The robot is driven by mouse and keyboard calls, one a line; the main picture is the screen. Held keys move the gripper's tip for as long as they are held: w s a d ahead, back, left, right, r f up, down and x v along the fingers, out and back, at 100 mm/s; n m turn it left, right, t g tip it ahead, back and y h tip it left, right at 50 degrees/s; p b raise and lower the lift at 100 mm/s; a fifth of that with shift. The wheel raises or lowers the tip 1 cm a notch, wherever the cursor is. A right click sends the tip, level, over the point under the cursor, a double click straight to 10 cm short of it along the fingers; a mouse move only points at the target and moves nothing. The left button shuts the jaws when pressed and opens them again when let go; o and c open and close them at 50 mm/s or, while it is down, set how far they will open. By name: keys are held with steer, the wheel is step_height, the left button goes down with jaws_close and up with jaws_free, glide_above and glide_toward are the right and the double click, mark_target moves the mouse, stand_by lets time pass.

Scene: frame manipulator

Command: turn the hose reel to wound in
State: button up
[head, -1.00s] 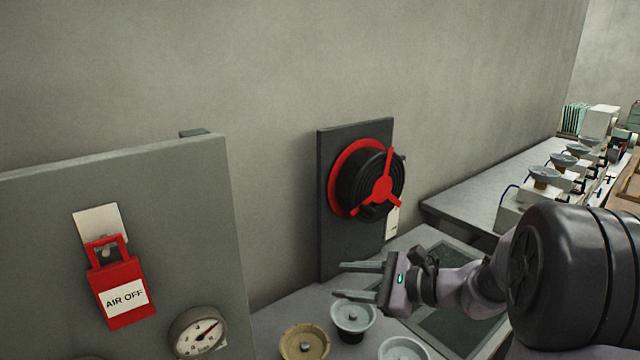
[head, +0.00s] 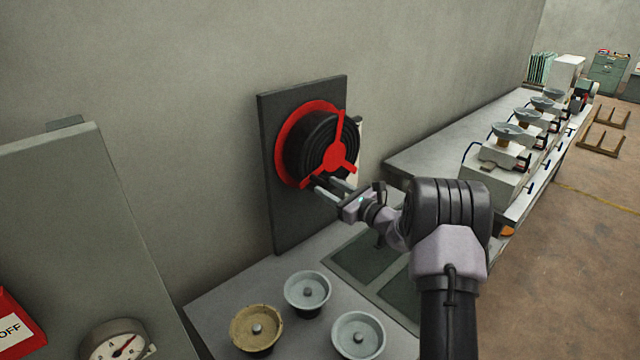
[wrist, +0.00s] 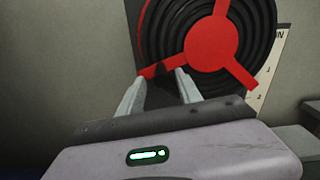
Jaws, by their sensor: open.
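The hose reel (head: 318,146) is a black coil with a red rim and a red three-spoked hub, mounted on a dark upright panel (head: 285,218). My gripper (head: 326,186) is open at the reel's lower edge, its fingers pointing at the lower-left spoke. In the wrist view the red hub (wrist: 211,44) fills the upper middle, and my open gripper (wrist: 158,82) has its two fingers on either side of the end of that spoke. A dark knob-like shape shows between the fingertips; I cannot tell whether they touch it. A white label (wrist: 268,68) marked "IN" is partly hidden behind the reel.
Several round cups, one of them tan (head: 256,328), stand on the grey bench below the reel. A gauge (head: 115,342) and a red "OFF" tag (head: 15,325) are at lower left. A long bench (head: 440,150) with several machines runs along the wall at right.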

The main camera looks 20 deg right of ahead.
mark_target(309, 176)
steer(key=x, duration=0.4)
steer(key=shift+w, duration=0.15)
steer(key=shift+c, duration=0.2)
jaws_close()
stand_by(1.1)
